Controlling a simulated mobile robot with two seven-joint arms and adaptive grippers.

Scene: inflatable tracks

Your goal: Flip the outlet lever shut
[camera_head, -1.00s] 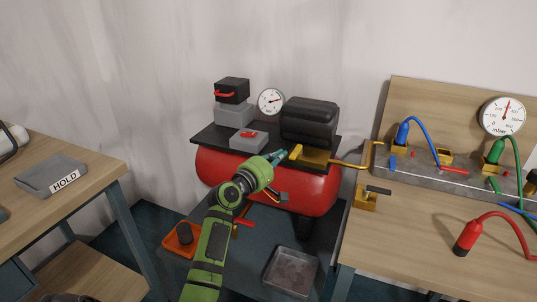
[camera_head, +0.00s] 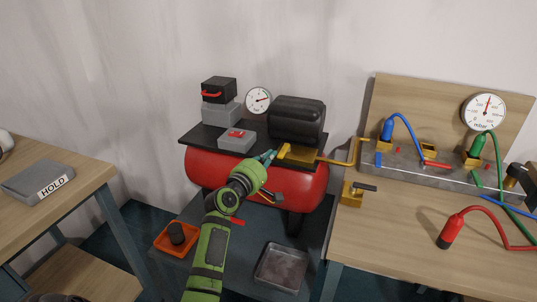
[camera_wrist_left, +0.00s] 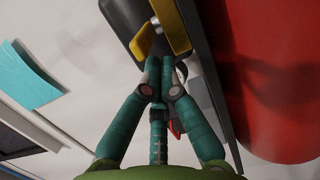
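The compressor has a red tank (camera_head: 225,180) and a dark top plate. A yellow outlet block (camera_head: 303,155) sits at the plate's front right, and a yellow lever (camera_head: 284,150) sticks up at its left end. My left gripper (camera_head: 271,156) is just left of the lever, its fingers pointing at it. In the left wrist view the teal fingertips (camera_wrist_left: 160,78) are drawn together with nothing seen between them. The yellow lever (camera_wrist_left: 140,42) is just beyond the tips, beside the yellow block (camera_wrist_left: 170,24); I cannot tell if they touch. My right gripper is not in view.
A yellow pipe (camera_head: 340,162) runs from the outlet to the right bench (camera_head: 400,235). A black motor housing (camera_head: 298,119) stands behind the outlet. A grey switch box (camera_head: 237,139) and a gauge (camera_head: 258,100) are to the left. A grey tray (camera_head: 281,268) lies below.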

